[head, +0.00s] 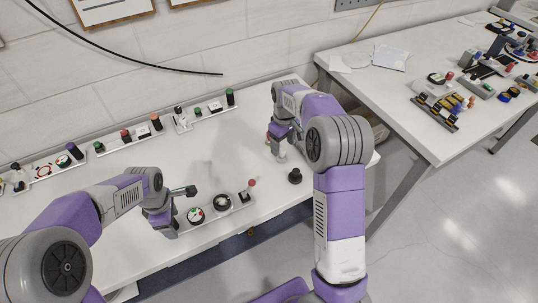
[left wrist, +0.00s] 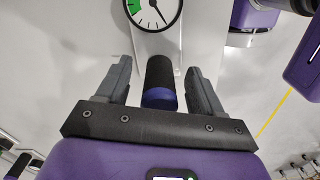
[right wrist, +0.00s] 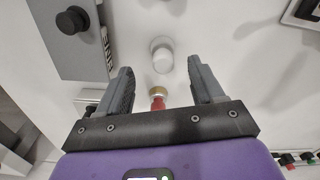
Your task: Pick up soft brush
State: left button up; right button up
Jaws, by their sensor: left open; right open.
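My right gripper (head: 281,150) is open and low over the table's right part. My left gripper (head: 172,212) is open over the left end of the near tray. In the left wrist view a black cylinder with a purple end (left wrist: 159,82) lies between its open fingers (left wrist: 160,75). I cannot tell whether they touch it.
Several trays with small parts line the wall. A second table (head: 400,85) stands at the right. The table's middle is mostly clear.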

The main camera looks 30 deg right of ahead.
aim_at(282, 149)
notch_tip(282, 149, down, 5)
jog(key=shift+s+a, duration=0.15)
jog(key=c, duration=1.2)
jog(key=shift+r, duration=0.15)
notch_tip(282, 149, up, 10)
jog(key=shift+f, duration=0.1)
